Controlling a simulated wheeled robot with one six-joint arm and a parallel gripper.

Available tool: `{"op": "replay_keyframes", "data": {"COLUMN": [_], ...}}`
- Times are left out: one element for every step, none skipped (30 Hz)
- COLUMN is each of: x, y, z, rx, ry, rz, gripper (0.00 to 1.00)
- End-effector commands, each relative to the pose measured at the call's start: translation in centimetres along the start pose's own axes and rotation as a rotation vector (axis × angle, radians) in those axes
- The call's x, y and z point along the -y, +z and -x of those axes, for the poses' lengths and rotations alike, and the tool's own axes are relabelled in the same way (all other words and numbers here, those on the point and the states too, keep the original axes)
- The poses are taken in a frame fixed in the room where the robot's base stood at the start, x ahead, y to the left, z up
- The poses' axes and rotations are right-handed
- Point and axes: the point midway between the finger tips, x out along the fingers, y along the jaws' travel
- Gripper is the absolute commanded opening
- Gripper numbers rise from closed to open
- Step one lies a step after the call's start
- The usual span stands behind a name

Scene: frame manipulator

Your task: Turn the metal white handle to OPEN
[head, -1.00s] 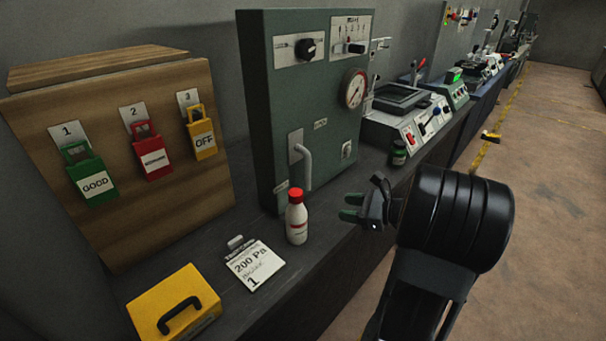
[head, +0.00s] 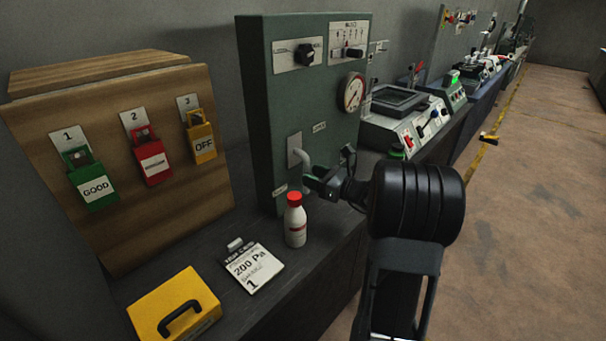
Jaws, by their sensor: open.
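The white metal handle (head: 299,157) is on the lower front of the green cabinet (head: 258,110). Its top bend shows at the plate, and its lower part is mostly hidden behind my gripper. My gripper (head: 318,178) is open, with its fingers at the handle's lower part. I cannot tell whether the handle is between the fingers or whether they touch it.
A white bottle with a red cap (head: 295,220) stands on the bench just below my gripper. A tag (head: 253,267) and a yellow box (head: 174,305) lie at the front left. A wooden board (head: 110,200) with padlocks stands at left.

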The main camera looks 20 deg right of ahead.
Motion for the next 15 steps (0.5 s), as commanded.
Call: {"op": "replay_keyframes", "data": {"x": [0.0, 0.0, 0.0, 0.0, 0.0, 0.0, 0.0, 0.0, 0.0, 0.0, 0.0, 0.0, 0.0, 0.0, 0.0], "y": [0.0, 0.0, 0.0, 0.0, 0.0, 0.0, 0.0, 0.0, 0.0, 0.0, 0.0, 0.0, 0.0, 0.0, 0.0], "z": [-0.7, -1.0, -1.4, -1.6, -1.8, -2.0, -2.2, -2.3, -2.5, -2.5, -2.6, -2.6, -2.6, -2.6, -2.6], "rx": [0.0, 0.0, 0.0, 0.0, 0.0, 0.0, -0.001, -0.001, -0.001, -0.001, -0.001, -0.001, -0.001, -0.001, -0.001], "ry": [0.003, 0.002, 0.001, 0.001, 0.001, 0.001, 0.001, 0.001, 0.001, 0.0, 0.0, 0.0, -0.001, -0.001, -0.001], "rz": [0.0, 0.001, 0.001, 0.001, 0.001, 0.001, 0.001, 0.001, 0.001, 0.001, 0.001, 0.001, 0.001, 0.001, 0.001], "gripper": [0.47, 0.47, 0.47, 0.47, 0.47, 0.47, 0.47, 0.47, 0.47, 0.47, 0.47, 0.47, 0.47, 0.47, 0.47]}}
